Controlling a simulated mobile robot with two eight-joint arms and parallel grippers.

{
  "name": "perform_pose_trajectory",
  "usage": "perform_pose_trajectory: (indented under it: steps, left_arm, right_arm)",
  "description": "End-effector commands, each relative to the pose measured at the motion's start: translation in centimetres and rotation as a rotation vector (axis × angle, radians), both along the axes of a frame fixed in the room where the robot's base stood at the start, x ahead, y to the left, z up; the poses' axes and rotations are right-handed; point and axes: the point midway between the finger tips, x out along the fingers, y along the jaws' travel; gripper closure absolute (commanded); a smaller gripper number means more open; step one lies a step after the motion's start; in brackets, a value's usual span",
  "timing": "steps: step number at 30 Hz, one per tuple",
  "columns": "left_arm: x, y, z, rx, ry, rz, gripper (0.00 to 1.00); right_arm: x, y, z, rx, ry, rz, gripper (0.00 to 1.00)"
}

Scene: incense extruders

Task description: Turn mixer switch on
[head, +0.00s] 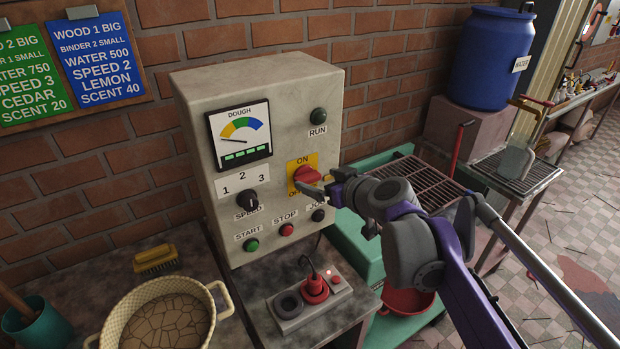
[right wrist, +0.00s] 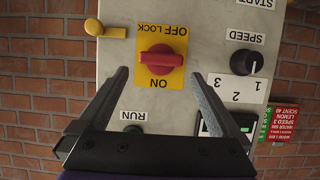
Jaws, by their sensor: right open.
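The mixer switch (head: 306,178) is a red rotary knob on a yellow plate marked ON at the top and OFF below, on the grey control box (head: 262,88). It also shows upside down in the right wrist view (right wrist: 161,58), where the plate reads OFF LOCK and ON. The exact setting of the knob is hard to tell. My right gripper (head: 318,186) is open and empty in front of the switch. In the right wrist view, its two fingers (right wrist: 158,74) stand apart on either side of the plate, with the knob between the fingertips. My left gripper does not show.
The box also has a speed knob (head: 247,200), a dough gauge (head: 240,134) and start (head: 251,245) and stop (head: 287,230) buttons. A yellow piece (right wrist: 105,29) sits beside the switch.

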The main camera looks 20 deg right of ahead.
Motion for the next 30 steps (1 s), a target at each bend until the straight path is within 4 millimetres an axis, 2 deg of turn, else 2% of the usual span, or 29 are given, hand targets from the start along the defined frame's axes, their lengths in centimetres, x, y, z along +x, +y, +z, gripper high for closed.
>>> perform_pose_trajectory:
  steps: [3,9,19,20,30]
  left_arm:
    - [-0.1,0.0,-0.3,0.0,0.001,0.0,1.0]
    - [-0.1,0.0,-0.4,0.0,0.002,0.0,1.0]
    - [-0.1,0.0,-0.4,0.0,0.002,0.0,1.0]
    - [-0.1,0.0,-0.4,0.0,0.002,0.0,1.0]
    - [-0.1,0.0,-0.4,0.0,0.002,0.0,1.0]
  right_arm:
    - [1.9,0.4,-0.9,0.001,0.0,0.003,0.0]
    - [3.7,0.6,-1.6,0.002,0.0,0.001,0.0]
    - [4.0,0.6,-1.7,0.001,0.0,0.001,0.0]
    - [4.0,0.6,-1.7,0.001,0.0,0.001,0.04]
    - [4.0,0.6,-1.7,0.001,0.0,0.001,0.65]
